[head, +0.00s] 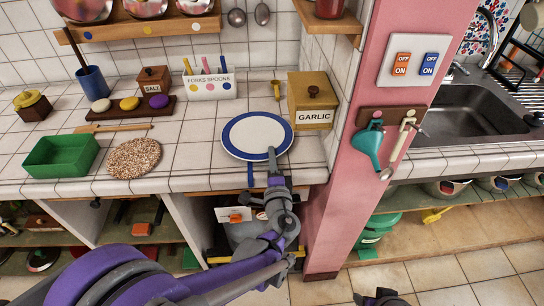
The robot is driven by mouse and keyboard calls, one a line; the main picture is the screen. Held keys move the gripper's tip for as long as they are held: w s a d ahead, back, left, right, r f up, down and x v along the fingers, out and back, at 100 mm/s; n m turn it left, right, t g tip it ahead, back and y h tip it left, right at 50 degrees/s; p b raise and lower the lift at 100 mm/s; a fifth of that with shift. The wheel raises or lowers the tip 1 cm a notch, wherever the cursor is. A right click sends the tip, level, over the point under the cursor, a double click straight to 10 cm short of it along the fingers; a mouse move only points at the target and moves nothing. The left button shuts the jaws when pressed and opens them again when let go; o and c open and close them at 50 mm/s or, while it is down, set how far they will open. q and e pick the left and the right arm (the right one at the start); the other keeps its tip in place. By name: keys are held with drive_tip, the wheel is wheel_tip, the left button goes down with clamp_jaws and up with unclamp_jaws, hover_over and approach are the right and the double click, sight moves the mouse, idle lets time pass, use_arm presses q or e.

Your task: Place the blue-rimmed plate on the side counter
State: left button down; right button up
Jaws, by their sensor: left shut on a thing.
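The white plate with a blue rim (257,135) lies flat over the tiled counter (206,165), near its front edge and left of the pink pillar. My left gripper (272,157) reaches up from below and is shut on the plate's near rim. The fingertips are small here, and I cannot tell whether the plate touches the tiles or is held just above them. A dark part of my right gripper (381,298) shows at the bottom edge; its fingers cannot be made out.
A yellow garlic box (311,100) stands close to the plate's right. A fork-and-spoon holder (209,85) stands behind it. A round speckled mat (134,158) and a green tray (62,155) lie to the left. The pink pillar (345,190) separates this counter from the sink (462,112).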

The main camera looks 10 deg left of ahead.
use_arm(q)
drive_tip(key=shift+s+d+f, duration=0.1)
drive_tip(key=shift+s+f, duration=0.1)
drive_tip(key=shift+f, duration=0.4)
drive_tip(key=c, duration=1)
unclamp_jaws()
drive_tip(key=shift+b, duration=0.3)
drive_tip(key=shift+o, duration=0.2)
drive_tip(key=shift+s+d+f, duration=0.15)
drive_tip(key=shift+s+d, duration=0.1)
drive_tip(key=shift+s, duration=0.2)
drive_tip(key=r+v, duration=0.1)
drive_tip(key=v, duration=0.8)
drive_tip(key=shift+s, duration=0.4)
